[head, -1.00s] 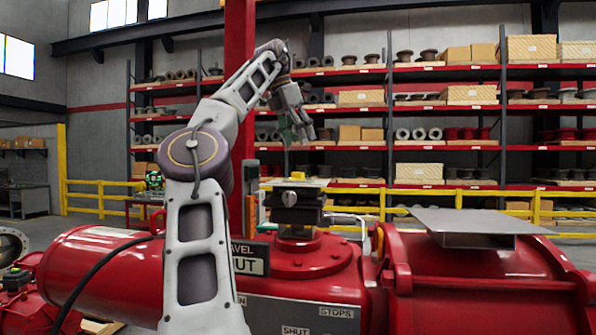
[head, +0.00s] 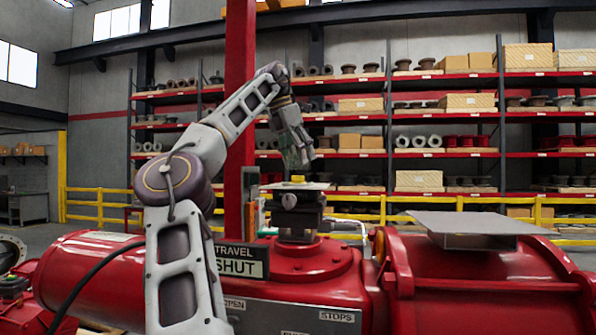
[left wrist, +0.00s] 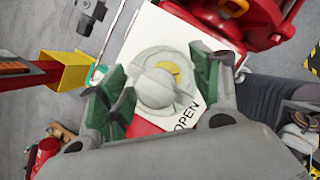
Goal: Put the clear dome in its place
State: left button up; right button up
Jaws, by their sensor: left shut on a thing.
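My left gripper (head: 299,160) points down just above the switch box (head: 297,213) on the red actuator. In the left wrist view its green-padded fingers (left wrist: 158,86) are shut on the clear dome (left wrist: 154,88), a greyish see-through cap. The dome is hard to make out in the head view. Below it is a white plate (left wrist: 140,50) with the word OPEN and a red patch. A yellow indicator (head: 298,179) sits on top of the box and shows partly behind the dome. The gap between dome and plate cannot be judged exactly. My right gripper is not in view.
The red actuator body (head: 330,265) fills the foreground. A TRAVEL SHUT sign (head: 240,262) stands left of the box, and a flat grey plate (head: 480,224) lies to the right. A red column (head: 240,120), yellow railing (head: 400,205) and stocked shelves stand behind.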

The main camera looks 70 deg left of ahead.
aim_at(298, 169)
pick_arm(q)
jog(key=shift+f+b, duration=0.65)
jog(key=shift+f, duration=1.45)
jog(key=shift+f, duration=0.15)
jog(key=o, duration=1.1)
jog(key=shift+r, duration=0.25)
jog(key=p+v, duration=0.3)
jog(key=v, duration=0.6)
jog(key=shift+s+r, duration=0.1)
jog(key=shift+r, duration=0.05)
jog(key=shift+v, duration=1.25)
